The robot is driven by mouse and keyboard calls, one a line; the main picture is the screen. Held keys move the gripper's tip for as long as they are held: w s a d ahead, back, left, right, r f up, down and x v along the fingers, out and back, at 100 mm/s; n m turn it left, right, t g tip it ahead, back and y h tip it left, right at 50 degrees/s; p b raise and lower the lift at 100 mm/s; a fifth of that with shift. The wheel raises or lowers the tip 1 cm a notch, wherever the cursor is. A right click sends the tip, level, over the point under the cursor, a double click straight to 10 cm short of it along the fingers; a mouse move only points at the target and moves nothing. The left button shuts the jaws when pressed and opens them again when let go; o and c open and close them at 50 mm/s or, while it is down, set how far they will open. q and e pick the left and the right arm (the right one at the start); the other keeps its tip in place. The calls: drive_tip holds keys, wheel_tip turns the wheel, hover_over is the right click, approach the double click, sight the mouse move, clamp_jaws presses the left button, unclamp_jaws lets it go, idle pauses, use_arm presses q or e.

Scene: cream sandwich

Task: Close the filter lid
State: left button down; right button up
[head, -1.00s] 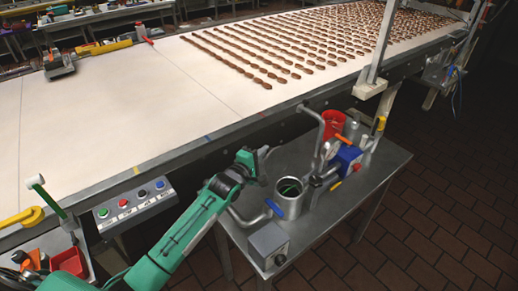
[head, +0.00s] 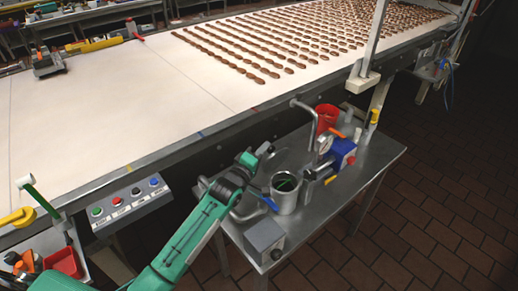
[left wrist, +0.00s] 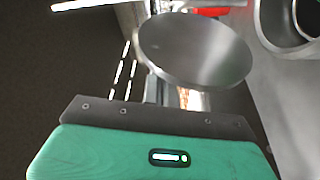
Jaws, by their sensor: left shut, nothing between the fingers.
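The filter housing (head: 286,193) is an upright metal cylinder on the steel side table, with its top open and a blue handle (head: 270,203) at its left. My left gripper (head: 258,154) is shut and empty, behind and left of the housing in the head view. In the left wrist view a round metal disc (left wrist: 195,48), which looks like the filter lid, is just beyond the green gripper body. The open housing (left wrist: 288,22) shows at its upper right. The disc is off the opening. Whether the fingers touch it is hidden. My right gripper is out of view.
A red funnel (head: 327,118), a gauge with pipes and a blue pump (head: 342,153) stand right of the housing. A grey box (head: 265,240) is at the near table corner. The conveyor (head: 130,110) runs behind, and a button panel (head: 130,200) is at left.

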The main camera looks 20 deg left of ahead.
sight(280, 153)
use_arm(q)
drive_tip(key=d+m, duration=0.1)
drive_tip(key=s+d+m+h+b, duration=0.1)
drive_tip(key=m, duration=0.1)
drive_tip(key=shift+s+t, duration=0.2)
drive_tip(key=shift+t, duration=0.1)
drive_tip(key=m, duration=0.1)
drive_tip(key=s+d+m, duration=0.1)
drive_tip(key=d+m+h+b, duration=0.1)
drive_tip(key=m, duration=0.1)
drive_tip(key=shift+s+d+f, duration=0.2)
drive_tip(key=shift+s, duration=0.05)
drive_tip(key=shift+s+d+f, duration=0.25)
drive_tip(key=shift+s+d, duration=0.05)
drive_tip(key=shift+d, duration=0.2)
drive_tip(key=shift+s+d+f, duration=0.25)
drive_tip(key=shift+s+d, duration=0.05)
drive_tip(key=shift+d, duration=0.15)
